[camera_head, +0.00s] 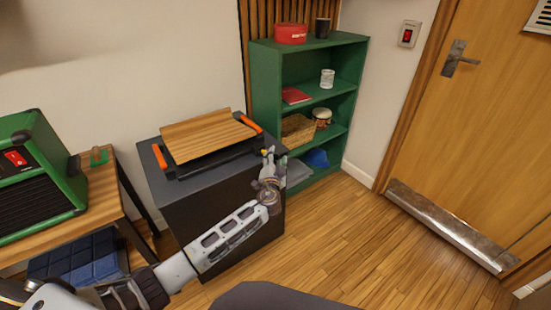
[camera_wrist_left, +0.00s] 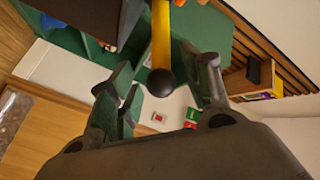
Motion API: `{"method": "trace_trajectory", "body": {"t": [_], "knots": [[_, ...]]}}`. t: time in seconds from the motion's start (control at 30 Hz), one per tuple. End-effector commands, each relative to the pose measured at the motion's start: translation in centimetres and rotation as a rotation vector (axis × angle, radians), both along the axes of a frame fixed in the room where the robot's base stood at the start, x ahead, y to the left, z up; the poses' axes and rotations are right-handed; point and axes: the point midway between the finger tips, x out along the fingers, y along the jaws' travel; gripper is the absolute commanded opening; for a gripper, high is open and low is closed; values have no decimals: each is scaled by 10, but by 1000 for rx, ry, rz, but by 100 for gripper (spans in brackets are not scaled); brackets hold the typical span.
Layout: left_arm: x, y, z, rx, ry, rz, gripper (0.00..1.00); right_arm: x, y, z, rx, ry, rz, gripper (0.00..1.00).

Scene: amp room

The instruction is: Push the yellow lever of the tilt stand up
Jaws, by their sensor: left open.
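The tilt stand (camera_head: 205,140) is a black frame with a wooden board on top and orange parts at both sides. It stands on a dark cabinet (camera_head: 225,200). Its yellow lever shows in the left wrist view (camera_wrist_left: 161,45) as a yellow bar with a black ball (camera_wrist_left: 160,82) at its end. In the head view the lever is mostly hidden by my left gripper (camera_head: 268,156), which is at the stand's right end. The gripper is open, and the lever's end appears between its fingers (camera_wrist_left: 160,78). I cannot tell whether they touch. My right gripper is not in view.
A green shelf (camera_head: 265,85) with several items stands behind and to the right of the cabinet. A wooden table (camera_head: 103,190) with a green amp (camera_head: 50,150) is at the left. The floor at the right, before the door (camera_head: 455,130), is clear.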

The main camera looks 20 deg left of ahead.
Motion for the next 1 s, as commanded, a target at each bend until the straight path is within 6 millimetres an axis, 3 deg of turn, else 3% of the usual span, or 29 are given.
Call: {"method": "trace_trajectory", "body": {"t": [0.5,0.87,1.0], "knots": [[7,1,0,0,0,0,48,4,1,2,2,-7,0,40],[7,1,0,0,1,-1,1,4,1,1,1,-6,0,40],[6,1,-1,-1,1,-1,0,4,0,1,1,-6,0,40]]}}
